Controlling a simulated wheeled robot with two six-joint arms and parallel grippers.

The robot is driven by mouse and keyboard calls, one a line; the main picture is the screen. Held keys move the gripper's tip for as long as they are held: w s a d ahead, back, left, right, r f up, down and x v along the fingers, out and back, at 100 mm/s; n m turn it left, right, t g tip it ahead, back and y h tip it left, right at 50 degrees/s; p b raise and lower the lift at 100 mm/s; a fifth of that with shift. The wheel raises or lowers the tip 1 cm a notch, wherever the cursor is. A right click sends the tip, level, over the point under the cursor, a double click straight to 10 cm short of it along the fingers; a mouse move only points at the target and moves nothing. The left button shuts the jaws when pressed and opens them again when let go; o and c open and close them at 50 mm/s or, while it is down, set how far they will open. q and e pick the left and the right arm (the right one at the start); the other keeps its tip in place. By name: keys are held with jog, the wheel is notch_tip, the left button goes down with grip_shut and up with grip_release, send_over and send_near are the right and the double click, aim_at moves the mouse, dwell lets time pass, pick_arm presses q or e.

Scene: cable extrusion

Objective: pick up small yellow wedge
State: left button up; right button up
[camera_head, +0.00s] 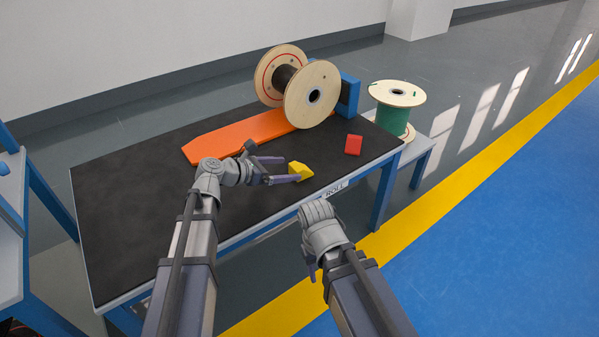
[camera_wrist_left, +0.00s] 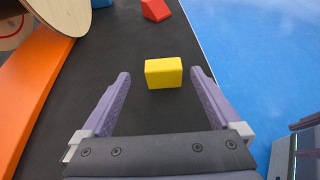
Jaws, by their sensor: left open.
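The small yellow wedge (camera_head: 300,171) lies on the black table top near its front edge. In the left wrist view the yellow wedge (camera_wrist_left: 164,73) is ahead of my left gripper, in line with the gap between the fingertips. My left gripper (camera_head: 285,170) is open and empty, with its fingertips right beside the wedge. In the left wrist view the left gripper's two purple fingers (camera_wrist_left: 160,78) stand wide apart, with the wedge between or just beyond their tips; contact cannot be told.
A red block (camera_head: 353,145) lies to the right of the wedge. An orange ramp (camera_head: 235,137) and a wooden cable spool (camera_head: 312,95) are behind it. A spool of green cable (camera_head: 393,118) stands on a side table at the right. The table's left part is clear.

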aim_at(292, 169)
pick_arm(q)
jog(key=b+x, duration=0.1)
jog(key=x, duration=0.1)
jog(key=b+x, duration=0.1)
jog(key=x, duration=0.1)
jog(key=shift+s+d+f, duration=0.1)
jog(key=shift+d+f, duration=0.1)
jog(key=shift+f, duration=0.15)
jog(key=shift+d, duration=0.3)
jog(key=shift+c, duration=0.3)
jog(key=c, duration=1.4)
jog(key=shift+r, duration=0.1)
